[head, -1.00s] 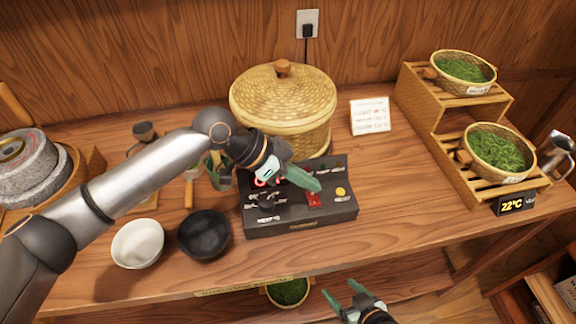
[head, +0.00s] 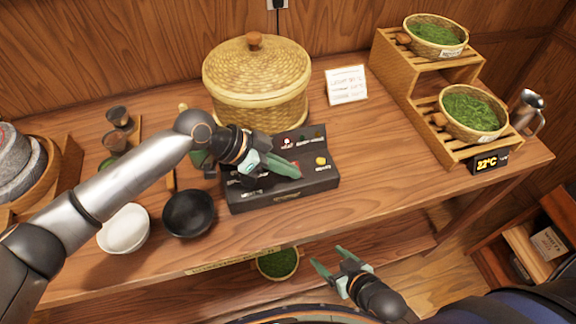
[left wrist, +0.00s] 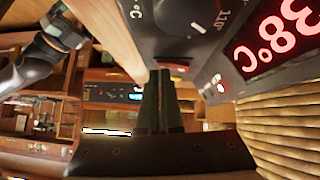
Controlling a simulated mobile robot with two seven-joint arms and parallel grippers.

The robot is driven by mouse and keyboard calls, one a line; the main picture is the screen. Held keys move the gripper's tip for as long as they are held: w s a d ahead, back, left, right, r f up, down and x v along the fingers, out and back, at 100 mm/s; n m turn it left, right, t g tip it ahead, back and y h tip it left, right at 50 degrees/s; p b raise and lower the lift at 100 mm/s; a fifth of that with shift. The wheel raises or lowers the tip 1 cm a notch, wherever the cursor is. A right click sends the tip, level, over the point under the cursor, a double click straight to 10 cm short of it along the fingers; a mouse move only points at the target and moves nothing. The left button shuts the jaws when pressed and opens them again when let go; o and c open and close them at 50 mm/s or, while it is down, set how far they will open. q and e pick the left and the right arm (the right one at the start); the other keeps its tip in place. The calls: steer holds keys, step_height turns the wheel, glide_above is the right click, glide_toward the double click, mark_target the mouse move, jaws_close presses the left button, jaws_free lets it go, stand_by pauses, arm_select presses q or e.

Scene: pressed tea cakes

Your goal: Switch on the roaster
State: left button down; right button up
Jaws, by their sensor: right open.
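The roaster's black control box (head: 285,197) stands in front of a round lidded wicker basket (head: 257,85). A yellow button (head: 321,161) shows at its right. The red switch seen there earlier is largely hidden behind my left gripper (head: 297,172), whose fingers look shut and empty, with tips at the panel; contact cannot be told. In the left wrist view the panel shows a dial (left wrist: 190,14), a red display (left wrist: 280,35) reading about 38°C and a small red-and-white part (left wrist: 218,86) beside the fingertips. My right gripper (head: 333,272) is open and empty, below the table's front edge.
A white bowl (head: 124,229) and a black bowl (head: 188,213) stand left of the box. A stone mill (head: 15,165) is at the far left. A wooden rack (head: 420,100) with baskets of green leaves and a white card (head: 347,85) are at the right.

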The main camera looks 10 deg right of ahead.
arm_select(q)
steer(key=shift+w+f, duration=0.1)
steer(key=shift+f, duration=0.05)
arm_select(e)
steer(key=shift+f, duration=0.1)
arm_select(q)
steer(key=shift+w+r+b, duration=0.3)
steer(key=shift+w+b, duration=0.05)
steer(key=shift+w, duration=0.4)
arm_select(e)
steer(key=shift+f, duration=0.25)
